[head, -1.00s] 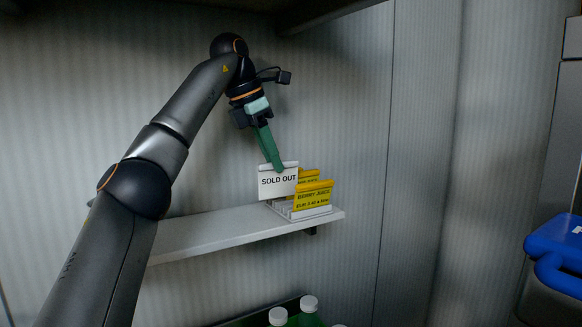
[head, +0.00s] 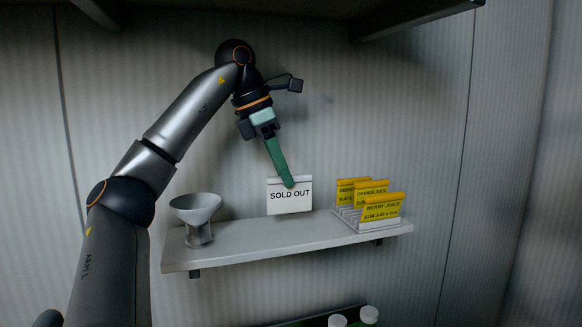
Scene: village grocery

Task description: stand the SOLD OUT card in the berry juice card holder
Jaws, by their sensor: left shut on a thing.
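My left gripper (head: 288,184), with long green fingers, is shut on the top edge of the white SOLD OUT card (head: 289,203). The card hangs upright, its black print facing me, at the level of the shelf top; I cannot tell whether its lower edge touches the shelf. A white slotted card holder (head: 377,227) stands on the right end of the shelf, to the right of the card and apart from it. It holds yellow price cards one behind another; the front one reads BERRY JUICE (head: 382,208), one behind reads ORANGE JUICE (head: 371,191). My right gripper is not in view.
The grey wall shelf (head: 250,243) carries a grey scoop-like bowl on a stand (head: 197,215) at its left end. The shelf between bowl and holder is clear apart from the card. A dark ledge (head: 420,20) hangs above.

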